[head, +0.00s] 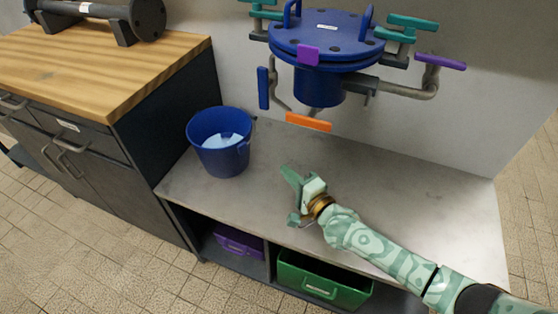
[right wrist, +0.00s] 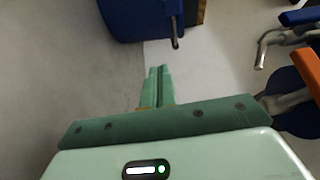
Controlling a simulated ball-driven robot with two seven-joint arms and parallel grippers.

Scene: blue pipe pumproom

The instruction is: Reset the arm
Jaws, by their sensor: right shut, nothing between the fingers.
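My right arm (head: 385,245) comes in from the lower right in the head view, green-patterned. Its right gripper (head: 288,178) is over the grey bench, to the right of the blue bucket and apart from it. In the right wrist view the gripper's green fingers (right wrist: 159,88) lie together, shut with nothing between them. My left gripper is in neither view.
A blue bucket (head: 222,150) stands on the grey bench (head: 420,190). Above hangs a blue flanged vessel (head: 325,40) with teal, purple and orange handles (head: 309,122). A wood-topped cabinet (head: 95,60) stands left. Purple (head: 238,243) and green bins (head: 322,285) sit below the bench.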

